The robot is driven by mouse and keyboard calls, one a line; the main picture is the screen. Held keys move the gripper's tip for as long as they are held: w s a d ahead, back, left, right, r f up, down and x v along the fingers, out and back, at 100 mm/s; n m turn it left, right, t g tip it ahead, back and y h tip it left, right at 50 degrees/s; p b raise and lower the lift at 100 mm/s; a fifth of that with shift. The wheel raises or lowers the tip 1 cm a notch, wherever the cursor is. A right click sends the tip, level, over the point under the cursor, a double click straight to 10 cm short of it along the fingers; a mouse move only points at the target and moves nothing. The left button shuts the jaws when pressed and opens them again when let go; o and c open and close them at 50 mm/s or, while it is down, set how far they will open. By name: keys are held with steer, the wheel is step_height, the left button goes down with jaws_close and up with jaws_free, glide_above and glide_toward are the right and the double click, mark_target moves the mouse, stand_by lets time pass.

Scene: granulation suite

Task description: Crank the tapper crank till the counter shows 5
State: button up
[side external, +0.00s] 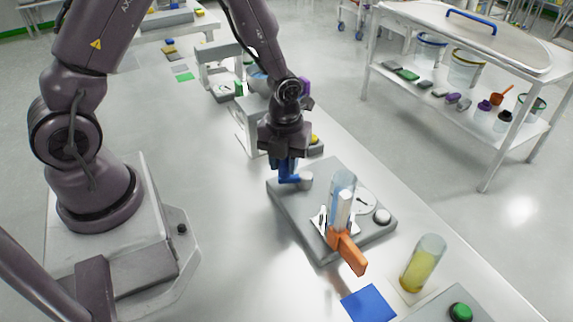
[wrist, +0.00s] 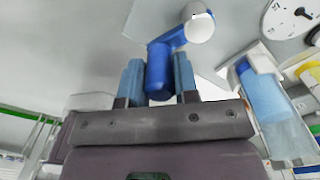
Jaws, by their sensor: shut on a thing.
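The tapper (side external: 290,208) is a grey box on the bench. Its blue crank (side external: 288,179) has a pale round hub (side external: 306,180) and lies at the box's left end. My gripper (side external: 286,166) points down onto the crank. In the wrist view its two blue fingers (wrist: 158,64) are shut on the crank's upright blue handle (wrist: 158,82), and the arm runs up and right to the pale hub (wrist: 199,24). The counter is probably the white dial (side external: 362,200) on the box top; it shows in part in the wrist view (wrist: 285,18). Its reading is too small to tell.
A clear bluish cylinder (side external: 343,185) and an orange lever (side external: 348,254) stand at the box's front. A tube of yellow material (side external: 420,268), a blue square (side external: 368,303) and a green button (side external: 460,312) lie nearer. A white instrument (side external: 250,125) stands behind my gripper.

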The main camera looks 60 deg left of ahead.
steer(key=shift+w+a, duration=0.25)
steer(key=shift+a, duration=0.1)
steer(key=shift+w+a, duration=0.75)
steer(key=shift+w, duration=0.2)
steer(key=shift+w+a, duration=0.15)
steer(key=shift+w, duration=1)
